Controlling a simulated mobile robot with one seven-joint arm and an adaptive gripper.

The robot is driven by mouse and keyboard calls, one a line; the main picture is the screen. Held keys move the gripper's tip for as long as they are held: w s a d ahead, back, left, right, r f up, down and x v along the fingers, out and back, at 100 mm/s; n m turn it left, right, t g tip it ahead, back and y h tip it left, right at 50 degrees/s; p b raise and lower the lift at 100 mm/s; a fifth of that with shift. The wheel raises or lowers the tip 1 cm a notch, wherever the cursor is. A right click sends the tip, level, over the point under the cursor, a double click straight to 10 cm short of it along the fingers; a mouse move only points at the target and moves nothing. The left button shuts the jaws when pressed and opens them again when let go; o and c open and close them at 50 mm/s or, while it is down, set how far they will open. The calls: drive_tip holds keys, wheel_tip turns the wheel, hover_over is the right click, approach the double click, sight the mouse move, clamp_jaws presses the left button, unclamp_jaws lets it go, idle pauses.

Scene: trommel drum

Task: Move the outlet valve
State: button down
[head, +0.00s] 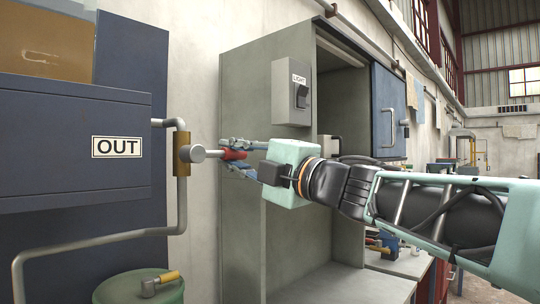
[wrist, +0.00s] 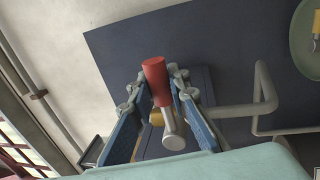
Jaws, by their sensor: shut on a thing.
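The outlet valve is a brass body (head: 182,152) on a grey pipe, beside the dark blue box with the "OUT" sign (head: 116,147). Its lever (head: 200,153) points right, toward my arm, and ends in a red grip (head: 236,155). My gripper (head: 229,155) reaches in from the right, with one finger above and one below the red grip. In the wrist view the red grip (wrist: 155,75) stands between the two blue fingers, and the grey lever end (wrist: 173,135) shows below it. My gripper is shut on the red grip. The exact finger contact is partly hidden.
A grey cabinet (head: 240,90) with a "LIGHT" switch (head: 291,92) stands close behind my gripper. Its blue door (head: 388,110) is open. A green drum (head: 125,290) with a brass tap is below the box. A grey pipe (head: 90,240) runs low across the front.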

drive_tip(key=shift+r, duration=0.15)
drive_tip(key=c, duration=1.8)
unclamp_jaws()
drive_tip(key=v, duration=1.2)
